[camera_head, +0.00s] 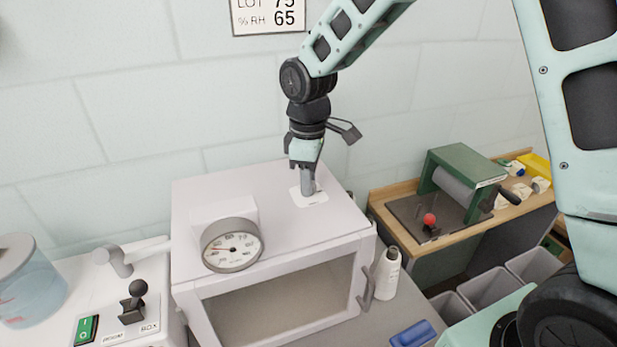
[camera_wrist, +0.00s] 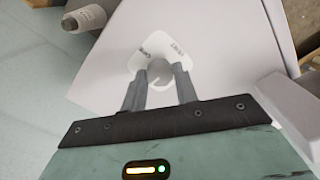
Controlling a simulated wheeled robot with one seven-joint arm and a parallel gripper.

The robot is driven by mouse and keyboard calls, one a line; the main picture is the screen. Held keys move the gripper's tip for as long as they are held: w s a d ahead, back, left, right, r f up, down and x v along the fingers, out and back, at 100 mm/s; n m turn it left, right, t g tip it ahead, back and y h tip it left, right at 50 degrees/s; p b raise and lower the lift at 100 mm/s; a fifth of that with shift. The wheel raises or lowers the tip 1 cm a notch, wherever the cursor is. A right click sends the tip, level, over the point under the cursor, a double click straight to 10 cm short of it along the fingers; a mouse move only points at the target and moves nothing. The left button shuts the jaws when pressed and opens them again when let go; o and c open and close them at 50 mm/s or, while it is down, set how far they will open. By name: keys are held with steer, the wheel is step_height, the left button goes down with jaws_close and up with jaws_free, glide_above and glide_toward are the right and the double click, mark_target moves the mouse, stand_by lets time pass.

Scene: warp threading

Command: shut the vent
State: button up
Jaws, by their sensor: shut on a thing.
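The vent sits on top of a white box-shaped cabinet (camera_head: 240,190) with a glass front. Its white label plate (camera_head: 319,199) shows around my fingertips, and in the wrist view the plate (camera_wrist: 152,45) carries two small printed words that I cannot read surely. A round grey vent knob (camera_wrist: 161,76) stands in the middle of the plate. My gripper (camera_head: 308,188) points down onto the cabinet top and is shut on the vent knob, with one finger on each side in the wrist view (camera_wrist: 160,70). In the head view the fingers hide the knob.
A round dial gauge (camera_head: 231,246) stands at the cabinet's front left. A white bottle (camera_head: 387,273) is beside the cabinet's right side, near the door handle (camera_head: 366,285). A switch box (camera_head: 130,310) with a black lever is at left. A green roller device (camera_head: 462,178) stands at right.

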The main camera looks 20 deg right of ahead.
steer(key=shift+w+r, duration=0.1)
steer(key=shift+r, duration=0.05)
steer(key=o, duration=1)
steer(key=shift+c, duration=0.2)
step_height(320, 180, up, 17)
steer(key=b, duration=0.4)
steer(key=shift+r, duration=0.15)
